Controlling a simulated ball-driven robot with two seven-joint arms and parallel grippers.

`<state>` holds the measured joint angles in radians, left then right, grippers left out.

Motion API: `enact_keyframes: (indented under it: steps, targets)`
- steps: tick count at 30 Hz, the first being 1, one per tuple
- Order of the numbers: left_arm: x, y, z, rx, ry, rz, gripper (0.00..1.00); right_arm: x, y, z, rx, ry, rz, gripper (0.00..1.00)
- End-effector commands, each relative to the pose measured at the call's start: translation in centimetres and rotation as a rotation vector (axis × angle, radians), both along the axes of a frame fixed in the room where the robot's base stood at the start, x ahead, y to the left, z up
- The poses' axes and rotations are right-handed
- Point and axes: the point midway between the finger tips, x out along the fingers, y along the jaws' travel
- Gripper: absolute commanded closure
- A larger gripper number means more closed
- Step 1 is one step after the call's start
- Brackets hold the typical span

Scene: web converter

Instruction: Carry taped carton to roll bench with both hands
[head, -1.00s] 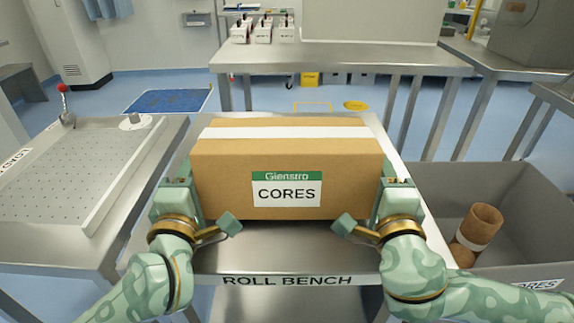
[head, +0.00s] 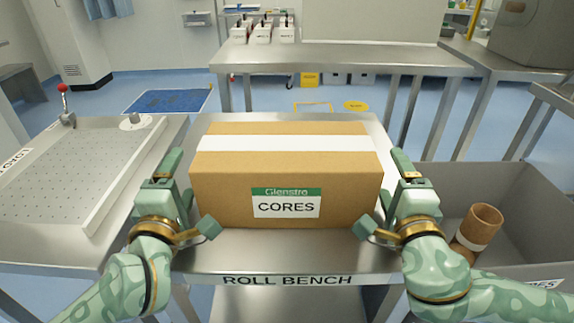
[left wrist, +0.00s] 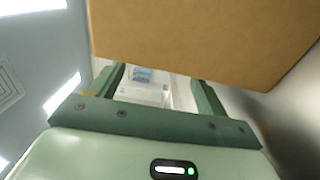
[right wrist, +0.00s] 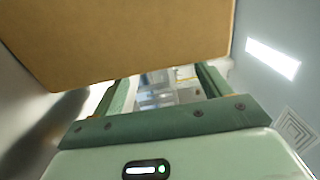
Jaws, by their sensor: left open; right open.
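The taped carton (head: 225,185) is a brown box with white tape across its top and a green and white CORES label on its front. It rests on the steel roll bench (head: 210,262), labelled ROLL BENCH on its front edge. My left gripper (head: 192,195) is open beside the carton's left side, with a small gap. My right gripper (head: 383,193) is open beside its right side, also apart from it. The carton's side shows above the open fingers in the left wrist view (left wrist: 200,40) and the right wrist view (right wrist: 130,40).
A perforated table (head: 65,185) with a red-knobbed lever stands at left. A grey bin (head: 520,200) labelled CORES holds a brown core (head: 480,225) at right. A steel table (head: 340,58) with small white cartons stands behind the bench. Blue floor lies between.

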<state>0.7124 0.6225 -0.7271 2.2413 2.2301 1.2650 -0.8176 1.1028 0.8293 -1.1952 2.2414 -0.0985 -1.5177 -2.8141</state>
Motion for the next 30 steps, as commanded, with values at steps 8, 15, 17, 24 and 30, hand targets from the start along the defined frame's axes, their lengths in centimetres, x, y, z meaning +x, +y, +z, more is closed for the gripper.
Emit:
enact_keyframes:
  steps: [8, 15, 17, 24, 30]
  targets:
    - [-0.3, 0.0, 0.0, 0.000, 0.000, 0.000, 0.24, 0.0, 0.0, 0.0, 0.000, 0.000, -0.001, 0.24]
    - [-4.2, 0.0, -0.2, 0.000, 0.004, -0.002, 0.24, 0.0, 0.0, 0.0, 0.000, 0.000, -0.001, 0.24]
    - [-5.2, 0.0, -0.2, 0.000, 0.003, -0.002, 0.24, 0.0, 0.0, 0.0, 0.000, 0.000, -0.001, 0.24]
    - [-7.4, 0.0, -0.2, -0.001, 0.002, 0.000, 0.24, -0.9, 0.0, -0.1, 0.000, 0.002, 0.001, 0.24]
    - [-7.5, 0.0, -0.2, 0.000, 0.001, 0.000, 0.24, -4.5, 0.0, -0.2, 0.000, 0.003, 0.002, 0.24]
